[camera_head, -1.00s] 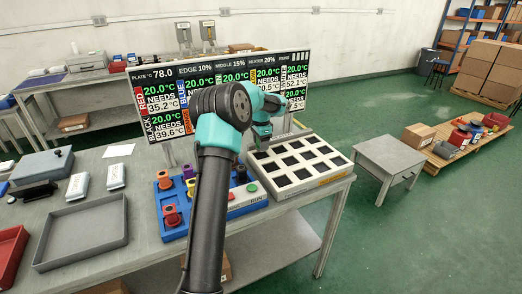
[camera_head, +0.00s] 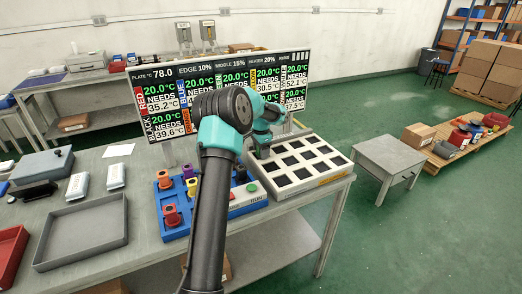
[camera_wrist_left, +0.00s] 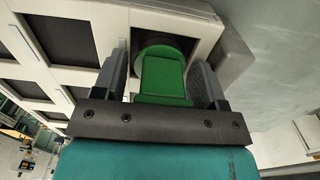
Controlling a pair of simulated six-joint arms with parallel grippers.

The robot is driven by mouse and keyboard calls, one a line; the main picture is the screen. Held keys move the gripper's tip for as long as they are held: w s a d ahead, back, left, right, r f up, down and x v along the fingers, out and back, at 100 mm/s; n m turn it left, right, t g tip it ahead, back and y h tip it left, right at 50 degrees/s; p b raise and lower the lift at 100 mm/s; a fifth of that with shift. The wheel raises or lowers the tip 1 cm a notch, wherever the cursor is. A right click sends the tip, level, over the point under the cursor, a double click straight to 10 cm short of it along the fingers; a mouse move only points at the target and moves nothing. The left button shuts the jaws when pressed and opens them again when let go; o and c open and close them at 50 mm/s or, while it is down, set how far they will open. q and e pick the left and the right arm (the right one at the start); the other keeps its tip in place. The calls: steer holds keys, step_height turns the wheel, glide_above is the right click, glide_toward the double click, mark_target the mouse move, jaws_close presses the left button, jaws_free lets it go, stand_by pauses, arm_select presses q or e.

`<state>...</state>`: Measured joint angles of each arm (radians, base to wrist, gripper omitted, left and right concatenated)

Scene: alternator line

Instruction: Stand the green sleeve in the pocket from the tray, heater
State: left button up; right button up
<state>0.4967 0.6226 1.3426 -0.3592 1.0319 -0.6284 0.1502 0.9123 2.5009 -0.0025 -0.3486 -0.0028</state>
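The heater (camera_head: 318,183) is a pale block with rows of dark square pockets, at the right of the bench. My left gripper (camera_head: 262,152) is low over its back left corner in the head view. In the left wrist view the green sleeve (camera_wrist_left: 164,76) is between the fingers of my left gripper (camera_wrist_left: 160,72), which look closed about it. The sleeve is at a corner pocket of the heater (camera_wrist_left: 110,22); how deep it sits cannot be told. The sleeve is hidden in the head view. My right gripper is out of view.
A display board (camera_head: 215,72) stands close behind the heater. An empty grey bin (camera_head: 82,232) and a red bin (camera_head: 10,255) lie on the left of the bench. A small side table (camera_head: 390,155) stands apart at the right.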

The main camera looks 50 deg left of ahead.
arm_select(q)
step_height(320, 180, up, 12)
steer(key=shift+r, duration=0.15)
stand_by(0.7)
